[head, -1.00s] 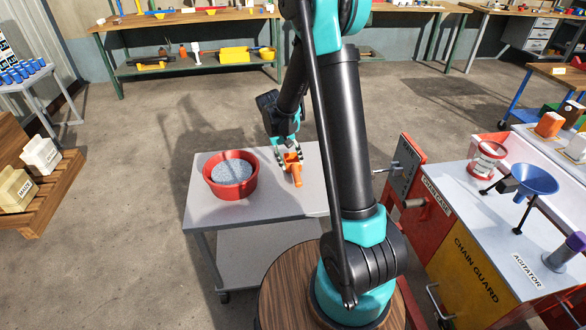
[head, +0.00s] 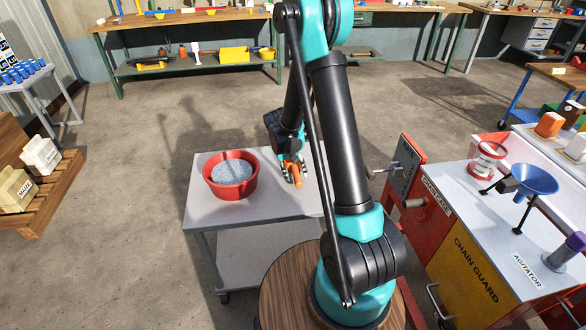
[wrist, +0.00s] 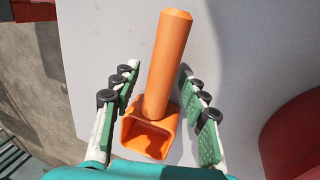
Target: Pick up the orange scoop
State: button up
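The orange scoop (head: 296,177) lies on the light grey cart top (head: 205,217), to the right of the red bowl. In the wrist view the scoop (wrist: 166,70) shows its long handle pointing up the picture and its hollow head near the bottom. My gripper (head: 292,166) is right at the scoop. In the wrist view its two fingers (wrist: 158,105) stand apart on either side of the scoop, with a gap on both sides. The gripper is open. In the head view my arm and gripper partly cover the scoop.
A red bowl (head: 222,190) of grey granular material stands on the same cart, close to the left of the scoop. A red cabinet (head: 402,190) with a vise-like fitting stands right of the cart. The cart's front left is clear.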

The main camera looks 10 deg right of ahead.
aim_at(296, 170)
grip_shut()
jog(key=shift+r, duration=0.1)
notch_tip(296, 170, up, 20)
dwell(0.7)
